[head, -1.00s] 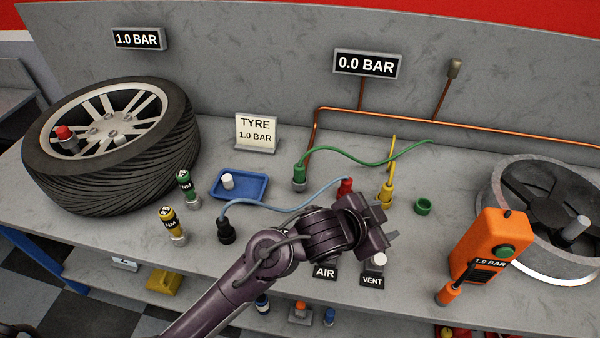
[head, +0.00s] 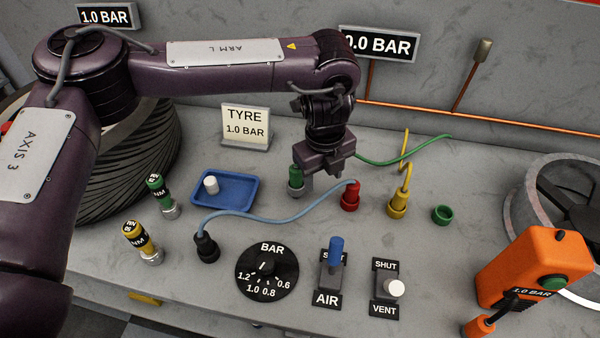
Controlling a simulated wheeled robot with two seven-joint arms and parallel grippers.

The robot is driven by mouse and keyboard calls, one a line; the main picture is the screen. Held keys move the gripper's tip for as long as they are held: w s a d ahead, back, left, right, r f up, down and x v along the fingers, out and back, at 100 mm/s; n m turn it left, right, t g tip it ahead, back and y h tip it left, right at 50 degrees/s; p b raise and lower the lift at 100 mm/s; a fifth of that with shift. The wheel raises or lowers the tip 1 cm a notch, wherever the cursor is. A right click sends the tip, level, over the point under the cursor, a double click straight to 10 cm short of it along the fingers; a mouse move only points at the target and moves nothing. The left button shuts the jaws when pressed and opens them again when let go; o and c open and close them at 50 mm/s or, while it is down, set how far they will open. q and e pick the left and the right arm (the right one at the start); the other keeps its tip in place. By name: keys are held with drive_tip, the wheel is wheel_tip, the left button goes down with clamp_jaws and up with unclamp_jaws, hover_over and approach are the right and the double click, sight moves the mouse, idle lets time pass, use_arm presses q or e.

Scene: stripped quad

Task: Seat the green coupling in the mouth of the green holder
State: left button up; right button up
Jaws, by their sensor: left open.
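The green coupling (head: 296,178) stands upright on the bench with a green hose running off to the right; its top is partly hidden by my gripper. My left gripper (head: 304,182) points down at the green coupling, its jaws open; a grey finger shows close beside the coupling's right side. I cannot tell whether they touch. The green holder (head: 443,214) is an empty-looking short green ring on the bench, to the right of the yellow coupling. My right gripper is out of view.
A red coupling (head: 350,196) with a blue hose and a yellow coupling (head: 398,204) stand between the green coupling and the green holder. A blue tray (head: 243,205) lies to the left. The AIR lever (head: 334,252) and VENT switch (head: 393,288) are in front. An orange box (head: 515,265) stands right.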

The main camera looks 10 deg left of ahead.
sight(295, 172)
use_arm(q)
drive_tip(key=shift+n+y, duration=0.6)
drive_tip(key=shift+y, duration=0.1)
drive_tip(key=w+a+r, duration=0.1)
drive_tip(key=a, duration=0.1)
drive_tip(key=a+r, duration=0.1)
drive_tip(key=a, duration=0.1)
drive_tip(key=w+a+r, duration=0.1)
drive_tip(key=shift+w+a, duration=0.3)
drive_tip(key=shift+a, duration=0.1)
drive_tip(key=f, duration=0.2)
drive_tip(key=f+p, duration=0.1)
drive_tip(key=f, duration=0.3)
drive_tip(key=shift+w+a+f, duration=0.15)
drive_tip(key=shift+a+f, duration=0.25)
drive_tip(key=shift+f, duration=0.3)
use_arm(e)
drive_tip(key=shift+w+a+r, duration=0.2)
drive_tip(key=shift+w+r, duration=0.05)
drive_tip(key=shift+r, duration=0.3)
use_arm(q)
drive_tip(key=shift+c, duration=0.4)
drive_tip(key=c, duration=1)
